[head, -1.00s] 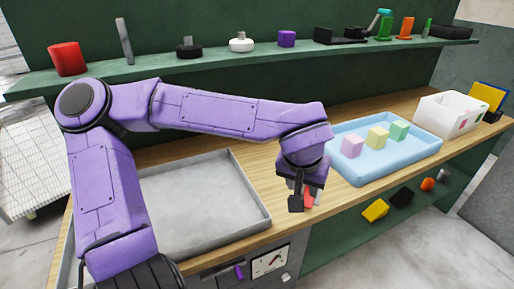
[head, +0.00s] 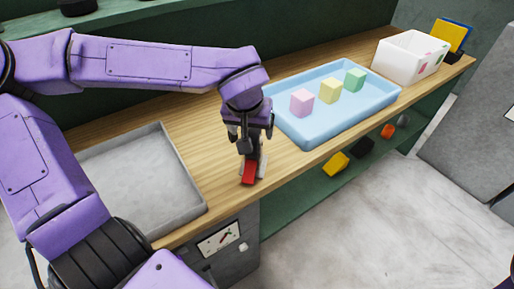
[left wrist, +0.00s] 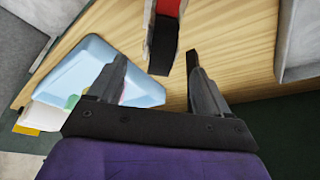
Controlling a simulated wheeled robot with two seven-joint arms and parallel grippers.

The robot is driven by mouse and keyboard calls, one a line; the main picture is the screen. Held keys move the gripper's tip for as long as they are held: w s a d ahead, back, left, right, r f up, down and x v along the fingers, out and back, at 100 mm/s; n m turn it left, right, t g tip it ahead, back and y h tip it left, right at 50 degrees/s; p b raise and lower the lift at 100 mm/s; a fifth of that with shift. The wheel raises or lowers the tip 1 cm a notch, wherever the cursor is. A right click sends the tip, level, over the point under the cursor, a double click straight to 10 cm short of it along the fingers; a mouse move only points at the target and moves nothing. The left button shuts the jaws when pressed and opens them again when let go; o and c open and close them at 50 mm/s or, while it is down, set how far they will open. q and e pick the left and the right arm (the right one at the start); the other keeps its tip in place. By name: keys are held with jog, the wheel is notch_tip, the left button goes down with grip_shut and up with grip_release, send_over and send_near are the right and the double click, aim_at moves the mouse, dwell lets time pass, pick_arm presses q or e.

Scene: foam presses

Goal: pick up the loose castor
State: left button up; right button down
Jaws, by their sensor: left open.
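A small red and pale grey piece (head: 249,173), which looks like the loose castor, is on the wooden bench near its front edge, between the grey tray and the blue tray. In the left wrist view it shows as a red, white and black piece (left wrist: 164,36) ahead of the fingertips, roughly in line with the gap. My left gripper (head: 252,147) is directly above and behind it, pointing down. Its fingers (left wrist: 156,62) are apart with nothing between them. My right gripper is not in view.
A grey tray (head: 190,213) is at left. A blue tray (head: 312,137) at right holds pink, yellow and green blocks. A white bin (head: 400,62) stands further right. Several small things lie on the green lower shelf (head: 310,199). Bare wood surrounds the piece.

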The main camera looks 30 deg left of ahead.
pick_arm(q)
jog(key=shift+s+f, duration=0.15)
jog(key=shift+f, duration=0.4)
jog(key=shift+a+f, duration=0.1)
jog(key=shift+f, duration=0.25)
jog(key=x, duration=0.2)
jog(key=w+x, duration=0.1)
jog(key=x, duration=0.2)
jog(key=shift+w+b, duration=0.1)
jog(key=shift+b, duration=0.2)
jog(key=shift+s+r, duration=0.15)
jog(key=shift+s, duration=0.05)
jog(key=shift+w, duration=0.1)
jog(key=c, duration=1.4)
grip_shut()
jog(key=shift+r, duration=0.1)
